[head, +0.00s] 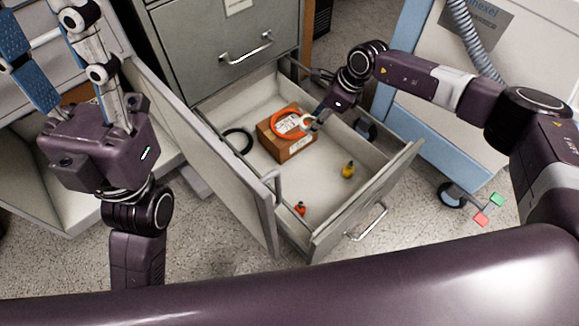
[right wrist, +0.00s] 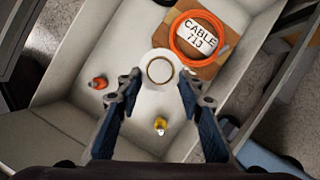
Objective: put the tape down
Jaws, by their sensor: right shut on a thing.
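The tape is a white roll (head: 307,121) with a tan inner ring. It also shows in the right wrist view (right wrist: 160,68). My right gripper (head: 312,119) is shut on it, with a fingertip at either side of the roll (right wrist: 159,79). It holds the tape inside the open drawer (head: 318,185), close to the right edge of a brown box. Whether the tape touches anything below is not clear. My left gripper (head: 45,25) is at the far left, open and empty, its fingers pointing away from me.
The brown box (head: 296,150) bears an orange cable coil (right wrist: 176,45) and a label reading CABLE. A black ring (head: 238,140), a yellow item (head: 348,170) and a small orange item (head: 300,208) lie in the drawer. Bare floor shows between them. An open door panel (head: 215,160) stands left.

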